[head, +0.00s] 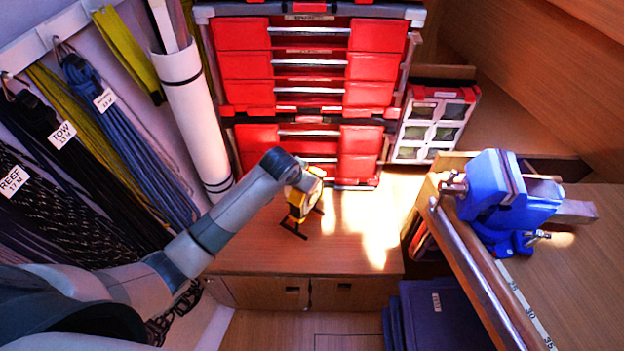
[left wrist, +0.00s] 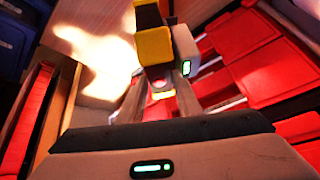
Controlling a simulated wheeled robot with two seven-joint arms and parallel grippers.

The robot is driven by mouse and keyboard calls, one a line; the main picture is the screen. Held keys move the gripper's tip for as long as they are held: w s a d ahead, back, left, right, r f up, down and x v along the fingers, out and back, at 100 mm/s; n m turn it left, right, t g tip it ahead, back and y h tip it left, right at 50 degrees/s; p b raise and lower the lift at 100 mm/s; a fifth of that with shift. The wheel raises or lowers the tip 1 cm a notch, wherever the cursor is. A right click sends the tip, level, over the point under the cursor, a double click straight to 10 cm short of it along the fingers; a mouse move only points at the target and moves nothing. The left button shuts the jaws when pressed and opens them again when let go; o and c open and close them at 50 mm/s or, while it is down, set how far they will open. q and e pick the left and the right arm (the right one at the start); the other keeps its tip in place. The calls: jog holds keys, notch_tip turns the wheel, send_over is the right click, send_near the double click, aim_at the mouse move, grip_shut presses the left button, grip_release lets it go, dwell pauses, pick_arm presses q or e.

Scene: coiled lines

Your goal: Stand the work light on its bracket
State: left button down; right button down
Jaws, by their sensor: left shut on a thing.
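The yellow and black work light (head: 299,203) is at the end of my left arm, over the wooden bench top in front of the red drawers. Dark bars of its bracket (head: 293,231) show at its lower end; I cannot tell whether they rest on the wood. My left gripper (head: 308,180) is shut on the work light and partly covers its top. In the left wrist view the work light (left wrist: 154,47) sits between the two fingers of the gripper (left wrist: 158,88). My right gripper is not in view.
Red drawer units (head: 310,65) stand behind the light. A white rolled tube (head: 192,120) and hanging coiled lines (head: 120,130) are at the left. A blue vise (head: 505,195) sits on the right bench. The sunlit wood (head: 365,225) right of the light is clear.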

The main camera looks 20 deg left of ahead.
pick_arm(q)
jog(key=shift+w+a, duration=0.2)
jog(key=shift+f, duration=0.35)
notch_tip(320, 180, down, 3)
jog(key=shift+f+p, duration=0.1)
jog(key=shift+p, duration=0.45)
jog(key=shift+f, duration=0.1)
jog(key=c, duration=1.3)
grip_release()
jog(key=shift+s+f, duration=0.1)
jog(key=shift+s, duration=0.1)
